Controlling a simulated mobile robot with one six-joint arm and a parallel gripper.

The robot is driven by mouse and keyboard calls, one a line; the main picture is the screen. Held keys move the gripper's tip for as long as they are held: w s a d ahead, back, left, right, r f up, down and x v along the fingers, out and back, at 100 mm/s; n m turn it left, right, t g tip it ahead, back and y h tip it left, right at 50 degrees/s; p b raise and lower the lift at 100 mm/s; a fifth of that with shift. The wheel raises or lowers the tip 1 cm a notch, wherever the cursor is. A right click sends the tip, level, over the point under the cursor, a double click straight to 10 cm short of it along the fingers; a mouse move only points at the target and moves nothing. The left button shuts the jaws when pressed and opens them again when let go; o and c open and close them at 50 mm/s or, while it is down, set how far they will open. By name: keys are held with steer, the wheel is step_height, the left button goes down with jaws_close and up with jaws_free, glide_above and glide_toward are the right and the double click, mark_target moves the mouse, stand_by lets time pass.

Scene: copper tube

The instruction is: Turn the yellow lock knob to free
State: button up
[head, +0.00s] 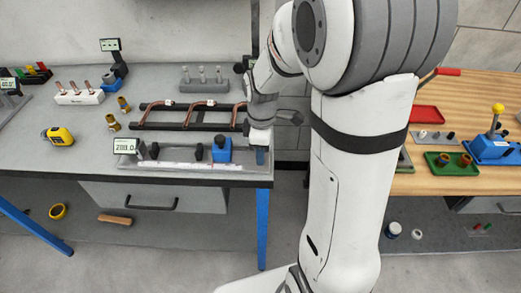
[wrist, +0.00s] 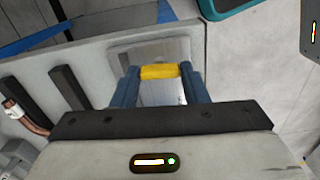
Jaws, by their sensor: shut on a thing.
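The yellow lock knob (wrist: 159,72) is a short yellow bar in the wrist view. It lies crosswise between the two blue fingers of my gripper (wrist: 160,80), which are shut on it. A pale metal plate shows behind and below the knob. In the head view my gripper (head: 261,155) points down at the right end of the grey bench, and the knob is hidden there. I cannot tell which way the knob is turned.
The grey bench (head: 85,140) carries a black rack with copper tubes (head: 190,115), a fixture with a blue block (head: 221,149) and a yellow tape measure (head: 58,136). A wooden bench (head: 475,95) stands right, past a floor gap.

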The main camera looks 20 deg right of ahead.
steer(key=shift+n, duration=0.5)
steer(key=o, duration=1)
step_height(320, 180, up, 8)
steer(key=shift+f, duration=0.1)
stand_by(0.4)
steer(key=s+r+m+t, duration=0.1)
steer(key=s+m, duration=0.3)
steer(key=m, duration=0.1)
steer(key=s+r+m+t, duration=0.1)
steer(key=s+m, duration=0.3)
steer(key=s, duration=0.1)
steer(key=s+m, duration=0.5)
steer(key=shift+s+a+r+m+t, duration=0.2)
steer(key=shift+r+m+t, duration=0.1)
steer(key=shift+r+t, duration=0.1)
